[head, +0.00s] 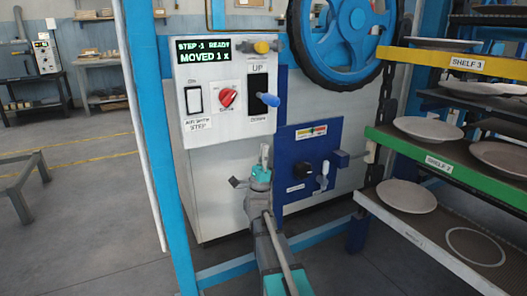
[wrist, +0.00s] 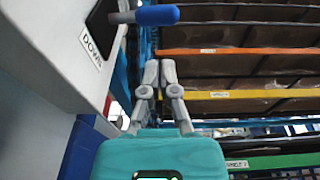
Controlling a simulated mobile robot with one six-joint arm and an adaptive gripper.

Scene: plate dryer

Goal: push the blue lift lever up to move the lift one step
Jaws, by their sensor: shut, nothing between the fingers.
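The blue lift lever (head: 268,99) sticks out of a black slot between the UP and DOWN labels on the white control panel (head: 202,75). It also shows at the top of the wrist view (wrist: 158,15), beside the DOWN label (wrist: 91,46). My gripper (head: 265,153) is below the lever in the head view and apart from it. In the wrist view its grey fingers (wrist: 159,72) are shut with nothing between them, their tips below the blue handle. The green display (head: 203,50) reads "MOVED 1 x".
A red knob (head: 227,96) and a white switch (head: 193,100) sit left of the lever. A blue handwheel (head: 340,40) is above right. A lower blue panel (head: 308,160) carries a small lever. Shelves with plates (head: 408,197) stand at right; a blue post (head: 150,110) is at left.

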